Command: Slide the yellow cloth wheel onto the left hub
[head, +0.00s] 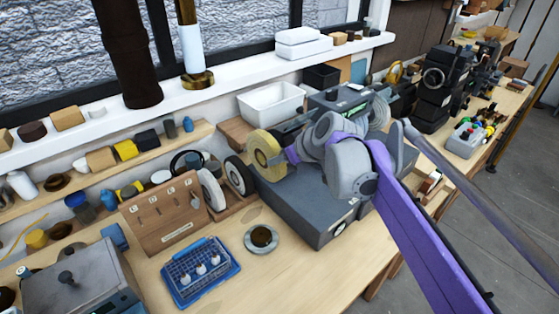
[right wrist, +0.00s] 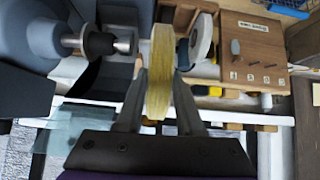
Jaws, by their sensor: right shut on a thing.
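The yellow cloth wheel (head: 264,154) is a thick upright disc at the left end of the grey machine (head: 310,205). My right gripper (head: 284,156) is shut on it; in the right wrist view, the fingers (right wrist: 160,85) lie on both flat sides of the wheel (right wrist: 160,70). In that view a hub with a dark collar (right wrist: 98,43) and a silver tip (right wrist: 123,46) points at the wheel from the left. The wheel's centre hole is hidden. My left gripper is not in view.
White (head: 212,189) and dark (head: 238,175) wheels stand in a wooden rack just left of the yellow wheel. A wooden board (head: 165,215), blue basket (head: 200,272) and round dish (head: 261,239) are on the bench. A white bin (head: 270,103) stands behind.

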